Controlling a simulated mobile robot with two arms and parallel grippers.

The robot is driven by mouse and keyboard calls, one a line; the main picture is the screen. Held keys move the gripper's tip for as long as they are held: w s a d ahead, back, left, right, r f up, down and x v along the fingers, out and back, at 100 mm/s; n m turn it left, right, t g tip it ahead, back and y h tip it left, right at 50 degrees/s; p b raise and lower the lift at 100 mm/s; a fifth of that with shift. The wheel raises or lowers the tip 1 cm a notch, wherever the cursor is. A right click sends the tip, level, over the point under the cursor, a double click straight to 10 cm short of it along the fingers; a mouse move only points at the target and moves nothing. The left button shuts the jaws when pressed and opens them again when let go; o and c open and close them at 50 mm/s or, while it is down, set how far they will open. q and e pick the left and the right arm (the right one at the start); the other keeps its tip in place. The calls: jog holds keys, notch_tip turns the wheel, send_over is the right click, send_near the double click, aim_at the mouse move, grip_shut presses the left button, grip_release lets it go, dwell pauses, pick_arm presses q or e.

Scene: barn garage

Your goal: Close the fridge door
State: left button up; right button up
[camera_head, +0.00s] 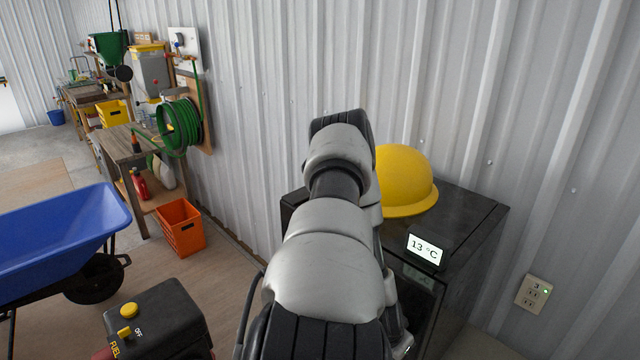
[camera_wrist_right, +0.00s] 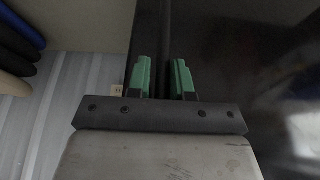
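The small black fridge (camera_head: 473,222) stands against the corrugated wall, with a white display reading 13 °C (camera_head: 426,249) at its top front edge. My arm covers much of its front, so I cannot tell in the head view how far the door stands open. In the right wrist view, my right gripper (camera_wrist_right: 164,78) has its two green fingers apart. A dark vertical edge (camera_wrist_right: 165,30), perhaps of the fridge door, lies in line with the gap. I cannot tell whether the fingers touch it. My left gripper is in neither view.
A yellow hard hat (camera_head: 404,181) rests on the fridge. A wall outlet (camera_head: 530,292) is to its right. A blue wheelbarrow (camera_head: 58,240), a black fuel-marked box (camera_head: 158,322) and an orange crate (camera_head: 180,228) stand left. A workbench (camera_head: 125,150) lines the wall.

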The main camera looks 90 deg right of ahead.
jog(key=shift+o, duration=1.2)
jog(key=shift+s+d, duration=0.1)
jog(key=shift+s, duration=0.2)
jog(key=shift+o, duration=0.5)
jog(key=shift+s+d+f, duration=0.1)
jog(key=shift+s+d, duration=0.05)
jog(key=shift+s, duration=0.05)
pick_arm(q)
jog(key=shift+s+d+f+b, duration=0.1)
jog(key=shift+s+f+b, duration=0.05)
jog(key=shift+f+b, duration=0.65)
pick_arm(e)
jog(key=v, duration=1)
jog(key=shift+r, duration=0.4)
jog(key=shift+w, duration=0.1)
